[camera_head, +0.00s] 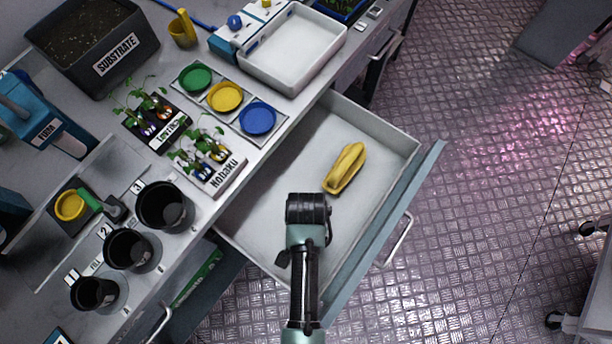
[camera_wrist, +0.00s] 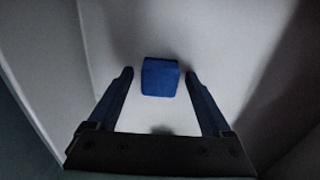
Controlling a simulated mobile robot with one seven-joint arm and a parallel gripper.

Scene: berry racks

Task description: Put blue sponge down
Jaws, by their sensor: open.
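The blue sponge (camera_wrist: 160,77) shows in the wrist view as a small blue block. It lies on the pale floor of the open drawer (camera_head: 372,133), between and slightly beyond my fingertips. My gripper (camera_wrist: 160,80) is open, with a finger on each side of the sponge and a visible gap at both sides. In the head view my wrist covers that part of the drawer, so the sponge and the fingertips are hidden there.
A yellow object (camera_head: 345,167) lies in the drawer just beyond my wrist. The drawer walls surround my gripper. The bench on the left holds black pots (camera_head: 164,204), plant racks (camera_head: 203,160), coloured dishes (camera_head: 224,97) and a white tray (camera_head: 330,49).

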